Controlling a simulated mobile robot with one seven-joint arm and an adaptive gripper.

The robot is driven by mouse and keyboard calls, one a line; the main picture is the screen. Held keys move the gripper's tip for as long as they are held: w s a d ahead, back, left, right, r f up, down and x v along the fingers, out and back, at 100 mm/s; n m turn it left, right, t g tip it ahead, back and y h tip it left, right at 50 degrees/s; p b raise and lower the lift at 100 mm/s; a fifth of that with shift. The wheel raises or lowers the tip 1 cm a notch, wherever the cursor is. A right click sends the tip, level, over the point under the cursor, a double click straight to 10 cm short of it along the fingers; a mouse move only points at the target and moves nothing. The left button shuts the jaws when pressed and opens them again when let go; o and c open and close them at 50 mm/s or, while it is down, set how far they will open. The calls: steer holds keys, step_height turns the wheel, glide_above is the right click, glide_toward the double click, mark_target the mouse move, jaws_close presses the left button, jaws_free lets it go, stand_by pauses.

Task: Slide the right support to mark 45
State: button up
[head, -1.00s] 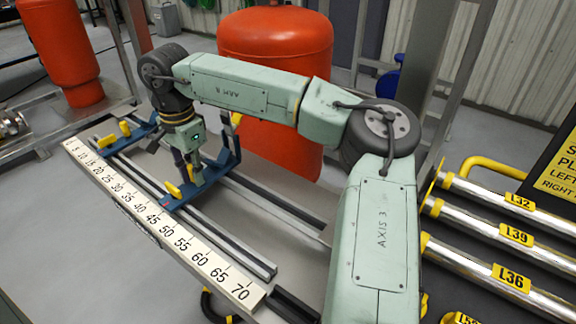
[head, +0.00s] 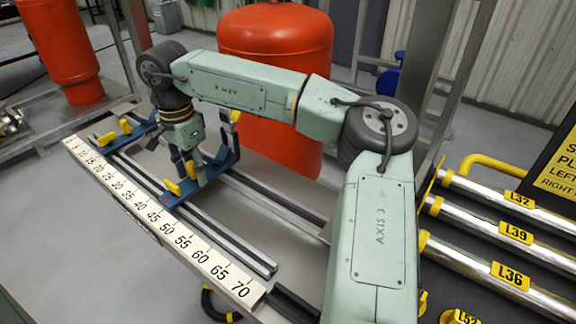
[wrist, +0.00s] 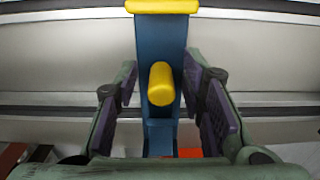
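The right support (head: 222,166) is a blue crossbar with yellow pieces, lying across the rails. Its front end is close to the 45 on the white scale (head: 198,252); the exact reading is too small to tell. My gripper (head: 188,168) is down at this support. In the wrist view the blue bar (wrist: 162,45) and a yellow peg (wrist: 161,84) lie between my two finger pads. Pale gaps show beside the bar, so the fingers look open around it. The left support (head: 108,139), also blue and yellow, sits near the low numbers.
Dark rails (head: 240,250) run toward the high-number end and are clear there. A red tank (head: 275,60) stands close behind the rails. Labelled steel bars (head: 490,195) lie at the right. A grey upright post (head: 440,80) rises behind them.

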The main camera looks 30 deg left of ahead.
steer(key=shift+r+p, duration=2.75)
steer(key=shift+r, duration=0.75)
